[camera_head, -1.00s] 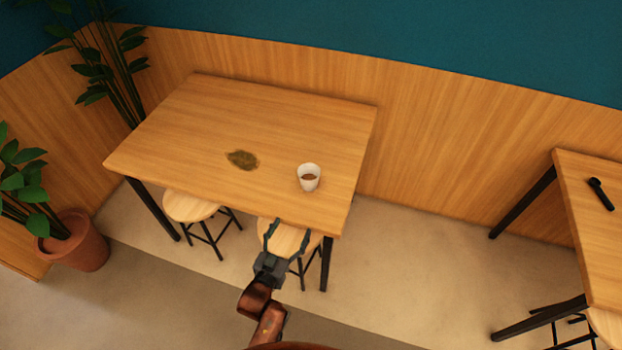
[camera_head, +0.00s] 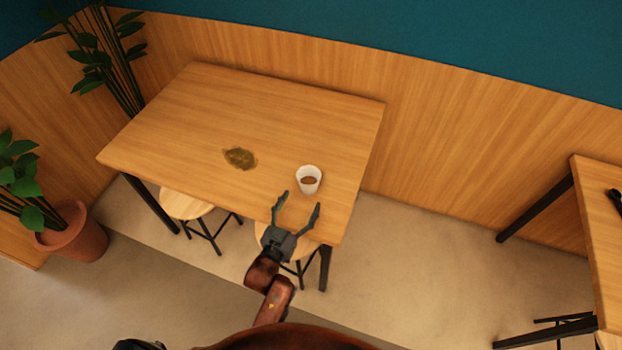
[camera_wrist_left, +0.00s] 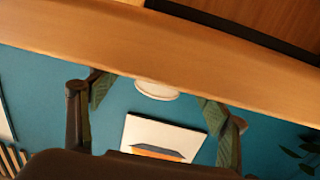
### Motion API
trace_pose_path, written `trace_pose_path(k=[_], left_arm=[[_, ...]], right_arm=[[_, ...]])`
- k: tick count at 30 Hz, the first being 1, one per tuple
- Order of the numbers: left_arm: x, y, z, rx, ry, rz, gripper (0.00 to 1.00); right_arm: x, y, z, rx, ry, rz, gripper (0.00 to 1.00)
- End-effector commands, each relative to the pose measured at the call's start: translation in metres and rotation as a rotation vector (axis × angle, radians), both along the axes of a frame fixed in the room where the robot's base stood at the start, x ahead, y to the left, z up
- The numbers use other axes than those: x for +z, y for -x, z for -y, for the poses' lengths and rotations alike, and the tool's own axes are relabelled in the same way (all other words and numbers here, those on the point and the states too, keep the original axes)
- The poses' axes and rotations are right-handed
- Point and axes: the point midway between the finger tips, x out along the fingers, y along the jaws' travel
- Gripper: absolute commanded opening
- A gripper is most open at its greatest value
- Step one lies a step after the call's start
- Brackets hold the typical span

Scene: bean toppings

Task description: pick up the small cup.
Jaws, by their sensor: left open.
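The small white cup (camera_head: 309,180) with brown contents stands upright on the wooden table (camera_head: 300,118), near its right front part. My left gripper (camera_head: 301,198) is open and empty. Its fingers point towards the cup over the table's front edge, and the tips are just short of the cup in the head view. In the left wrist view, which looks upside down, the cup (camera_wrist_left: 157,90) shows as a white shape against the table edge, between the two spread fingers. My right gripper is not in view.
A dark brown patch (camera_head: 240,159) lies on the table left of the cup. Stools (camera_head: 188,205) stand under the front edge. Potted plants (camera_head: 75,232) are at the left. A second table (camera_head: 598,215) with a black object is at the right. The back of the table is clear.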

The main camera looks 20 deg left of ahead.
Motion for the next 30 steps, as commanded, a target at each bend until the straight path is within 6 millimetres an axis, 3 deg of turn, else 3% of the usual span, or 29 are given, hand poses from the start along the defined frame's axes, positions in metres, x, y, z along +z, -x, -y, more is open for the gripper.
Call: trace_pose_path(k=[1, 15, 25, 30], left_arm=[[-0.001, -0.006, -0.002, 0.004, 0.000, 0.002, 0.71], [0.011, -0.057, -0.002, 0.012, 0.001, 0.000, 0.71], [0.012, -0.062, 0.000, 0.010, 0.001, 0.000, 0.70], [0.012, -0.062, 0.000, 0.009, 0.000, 0.000, 0.58]], right_arm=[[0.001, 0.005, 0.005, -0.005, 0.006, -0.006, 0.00], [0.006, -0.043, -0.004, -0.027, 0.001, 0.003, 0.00], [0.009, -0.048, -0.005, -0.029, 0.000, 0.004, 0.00], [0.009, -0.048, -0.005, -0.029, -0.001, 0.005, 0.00]])
